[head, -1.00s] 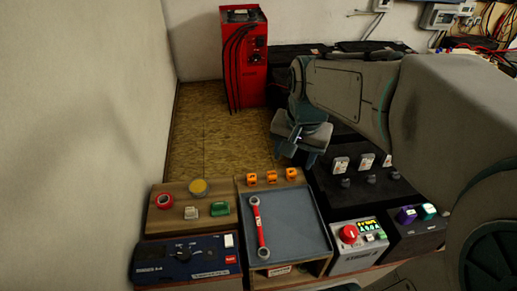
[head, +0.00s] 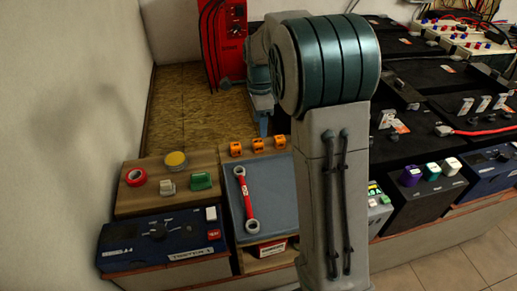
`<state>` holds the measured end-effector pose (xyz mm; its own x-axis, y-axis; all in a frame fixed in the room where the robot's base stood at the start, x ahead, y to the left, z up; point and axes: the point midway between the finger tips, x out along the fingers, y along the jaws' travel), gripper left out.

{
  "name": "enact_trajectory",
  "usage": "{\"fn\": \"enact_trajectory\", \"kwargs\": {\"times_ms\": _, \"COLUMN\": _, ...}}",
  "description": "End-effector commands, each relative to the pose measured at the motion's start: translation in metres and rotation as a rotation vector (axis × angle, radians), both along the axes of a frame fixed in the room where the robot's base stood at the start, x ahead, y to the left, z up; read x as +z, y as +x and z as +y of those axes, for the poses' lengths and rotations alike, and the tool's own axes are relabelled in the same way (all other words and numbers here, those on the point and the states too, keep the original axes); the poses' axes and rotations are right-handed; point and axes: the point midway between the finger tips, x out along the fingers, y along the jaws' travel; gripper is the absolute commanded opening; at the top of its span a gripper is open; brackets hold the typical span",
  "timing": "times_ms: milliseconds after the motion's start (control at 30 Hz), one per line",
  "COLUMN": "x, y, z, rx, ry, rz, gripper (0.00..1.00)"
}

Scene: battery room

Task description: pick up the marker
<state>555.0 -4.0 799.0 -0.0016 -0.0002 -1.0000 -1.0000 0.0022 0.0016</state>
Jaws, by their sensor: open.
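I cannot make out a marker for certain. A purple-topped piece (head: 410,175), a teal-topped piece (head: 432,171) and a white-topped piece (head: 451,166) stand in a row on a black box at the right; I cannot tell whether any is a marker. My gripper (head: 263,124) is mostly hidden behind my arm, with only a bluish finger part showing above the far side of the bench. It is open, apart from the bench items in view. My arm also covers part of the bench's middle.
A red and white wrench (head: 244,198) lies on a grey-topped tray (head: 270,190). Orange blocks (head: 258,145) line its back. A wooden board (head: 140,204) at left holds red tape (head: 136,177), a yellow disc and a green block. A red cabinet (head: 232,55) stands behind.

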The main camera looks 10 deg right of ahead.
Motion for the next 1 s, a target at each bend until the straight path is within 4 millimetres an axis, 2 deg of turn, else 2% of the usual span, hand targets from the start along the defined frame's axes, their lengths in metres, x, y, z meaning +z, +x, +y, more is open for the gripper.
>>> {"fn": "enact_trajectory", "kwargs": {"times_ms": 33, "x": -0.012, "y": 0.0, "z": 0.0, "rx": 0.0, "ry": 0.0, "rz": 0.001, "gripper": 0.55}}
{"fn": "enact_trajectory", "kwargs": {"times_ms": 100, "x": -0.023, "y": 0.0, "z": 0.0, "rx": 0.0, "ry": 0.0, "rz": 0.001, "gripper": 0.55}}
{"fn": "enact_trajectory", "kwargs": {"times_ms": 400, "x": -0.042, "y": 0.001, "z": 0.001, "rx": 0.001, "ry": 0.0, "rz": -0.001, "gripper": 0.55}}
{"fn": "enact_trajectory", "kwargs": {"times_ms": 700, "x": -0.084, "y": 0.004, "z": 0.005, "rx": 0.002, "ry": 0.0, "rz": 0.0, "gripper": 0.55}}
{"fn": "enact_trajectory", "kwargs": {"times_ms": 967, "x": -0.086, "y": 0.004, "z": 0.005, "rx": 0.003, "ry": 0.0, "rz": -0.002, "gripper": 0.55}}
{"fn": "enact_trajectory", "kwargs": {"times_ms": 1000, "x": -0.086, "y": 0.004, "z": 0.005, "rx": 0.003, "ry": 0.0, "rz": -0.002, "gripper": 0.43}}
